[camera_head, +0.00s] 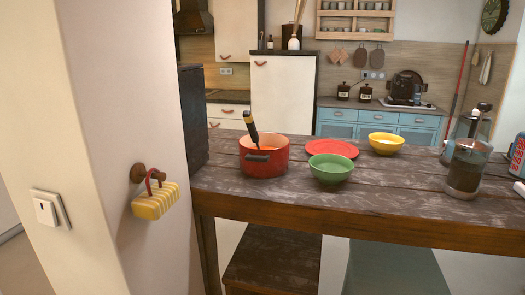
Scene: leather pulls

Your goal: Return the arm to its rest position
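My arm and my gripper do not show in the head view, so I cannot see whether the gripper is open or shut or where it is. The task names no other object.
A pale wall with a light switch (47,210) and a yellow striped item (156,201) on a peg fills the left. A wooden table (400,204) bears a red pot (264,163), green bowl (330,170), red plate (345,148), yellow bowl (386,146) and glass jar (464,172). Two stools stand below.

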